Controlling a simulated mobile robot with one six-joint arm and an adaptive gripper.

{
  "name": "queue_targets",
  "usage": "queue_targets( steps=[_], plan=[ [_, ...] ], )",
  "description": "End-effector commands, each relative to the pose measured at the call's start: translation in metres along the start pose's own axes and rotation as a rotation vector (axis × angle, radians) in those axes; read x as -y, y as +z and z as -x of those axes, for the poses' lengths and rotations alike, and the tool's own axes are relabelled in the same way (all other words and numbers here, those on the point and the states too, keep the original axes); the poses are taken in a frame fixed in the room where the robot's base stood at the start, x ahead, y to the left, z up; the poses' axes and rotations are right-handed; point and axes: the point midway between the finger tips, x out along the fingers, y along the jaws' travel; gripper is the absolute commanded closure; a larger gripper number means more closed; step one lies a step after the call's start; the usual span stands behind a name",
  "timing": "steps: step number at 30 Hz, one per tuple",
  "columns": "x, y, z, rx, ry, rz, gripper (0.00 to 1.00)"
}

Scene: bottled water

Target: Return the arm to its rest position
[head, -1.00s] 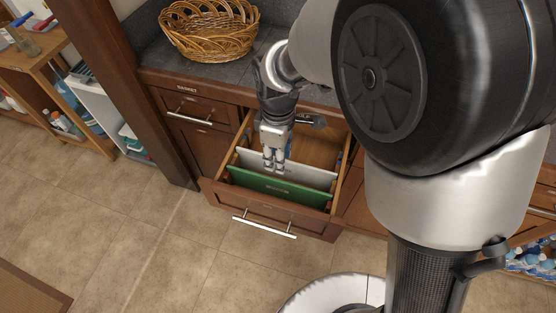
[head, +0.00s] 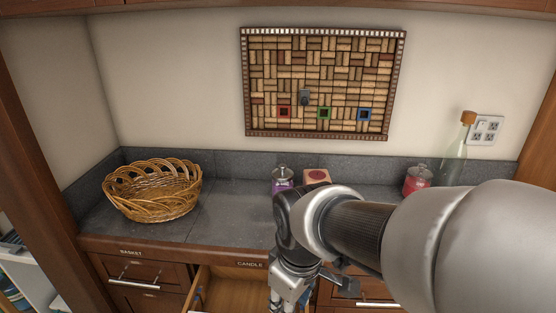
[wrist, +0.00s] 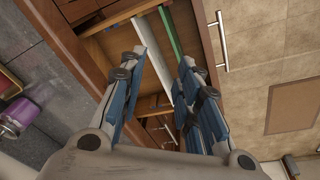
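My gripper (wrist: 157,72) is open and empty in the wrist view, its blue-padded fingers apart. It hangs above the pulled-out drawer (wrist: 105,42), which holds a white panel (wrist: 153,62) and a green panel (wrist: 172,45) standing on edge. In the head view my gripper shows only partly, at the bottom edge in front of the counter, with its fingertips cut off. My arm reaches in from the right. The open drawer (head: 232,290) shows just left of the gripper in that view.
A wicker basket (head: 153,190) stands on the grey counter (head: 225,215). Behind my arm are a purple jar (head: 283,180), a small box (head: 317,177), a red jar (head: 418,180) and a green bottle (head: 456,150). A cork board (head: 322,80) hangs on the wall.

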Motion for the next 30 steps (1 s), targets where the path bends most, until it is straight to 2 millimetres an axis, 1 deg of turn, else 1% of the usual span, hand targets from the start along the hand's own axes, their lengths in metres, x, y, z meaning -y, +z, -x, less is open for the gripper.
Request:
queue_targets(
  steps=[1,3,5,6,9,12,15,18,30],
  plan=[
    [-0.005,0.02,0.017,-0.027,0.024,-0.097,0.69],
    [-0.008,0.046,0.035,-0.054,0.05,-0.233,0.69],
    [-0.009,0.068,0.048,-0.081,0.073,-0.35,0.69],
    [-0.008,0.083,0.055,-0.098,0.086,-0.426,0.69],
    [-0.003,0.114,0.067,-0.14,0.118,-0.597,0.69],
    [0.003,0.137,0.073,-0.173,0.141,-0.73,0.69],
    [0.008,0.151,0.075,-0.196,0.156,-0.817,0.69],
    [0.011,0.158,0.076,-0.207,0.163,-0.861,0.69],
    [0.011,0.159,0.076,-0.209,0.163,-0.869,0.69]
  ],
)
